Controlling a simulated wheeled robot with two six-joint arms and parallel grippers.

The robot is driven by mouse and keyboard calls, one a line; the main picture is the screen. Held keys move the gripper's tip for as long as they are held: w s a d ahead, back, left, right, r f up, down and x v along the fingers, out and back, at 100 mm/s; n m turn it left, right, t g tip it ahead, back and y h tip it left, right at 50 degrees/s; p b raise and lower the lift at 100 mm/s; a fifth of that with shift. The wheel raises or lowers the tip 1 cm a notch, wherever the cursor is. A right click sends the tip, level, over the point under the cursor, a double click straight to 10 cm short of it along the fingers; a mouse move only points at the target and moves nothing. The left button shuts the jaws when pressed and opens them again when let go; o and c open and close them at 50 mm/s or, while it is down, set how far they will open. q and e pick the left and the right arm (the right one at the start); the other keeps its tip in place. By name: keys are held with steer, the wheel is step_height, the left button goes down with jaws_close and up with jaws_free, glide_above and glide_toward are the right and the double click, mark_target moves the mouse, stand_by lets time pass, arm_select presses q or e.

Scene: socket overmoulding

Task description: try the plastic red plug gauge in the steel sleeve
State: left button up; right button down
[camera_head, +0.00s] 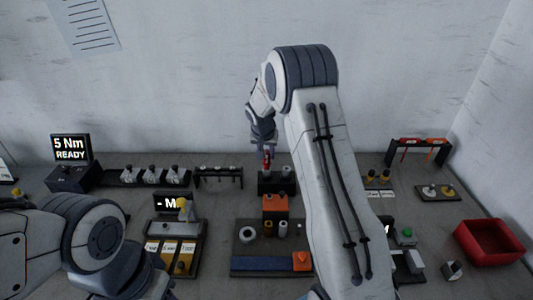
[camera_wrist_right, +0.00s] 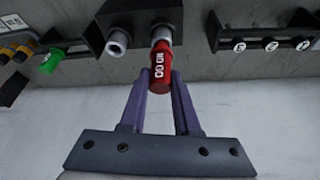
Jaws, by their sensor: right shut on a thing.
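My right gripper (camera_head: 266,153) is shut on the red plug gauge (camera_head: 266,161), which has white lettering. In the right wrist view the red plug gauge (camera_wrist_right: 160,72) sits between the fingertips (camera_wrist_right: 160,80). Its far end meets the mouth of a grey sleeve (camera_wrist_right: 161,36) on a dark block (camera_wrist_right: 140,14); how deep it goes is hidden. A second grey sleeve (camera_wrist_right: 117,41) stands beside it, empty-looking. In the head view the dark block (camera_head: 277,186) lies below the gripper. My left arm shows at lower left; its gripper is out of view.
A dark rack (camera_head: 219,172) stands left of the block, and an orange block (camera_head: 275,203) is in front. A rack with red pieces (camera_head: 418,142) and a red bin (camera_head: 488,241) stand at the right. In the right wrist view a green piece (camera_wrist_right: 50,62) shows left.

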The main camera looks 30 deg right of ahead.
steer(key=shift+f+b, duration=0.75)
steer(key=shift+f, duration=0.05)
stand_by(0.5)
steer(key=shift+r, duration=0.25)
stand_by(0.8)
steer(key=shift+r+p, duration=1.05)
steer(key=shift+r, duration=0.55)
steer(key=shift+r, duration=0.1)
steer(key=shift+r+p, duration=1.6)
steer(key=shift+r, duration=0.8)
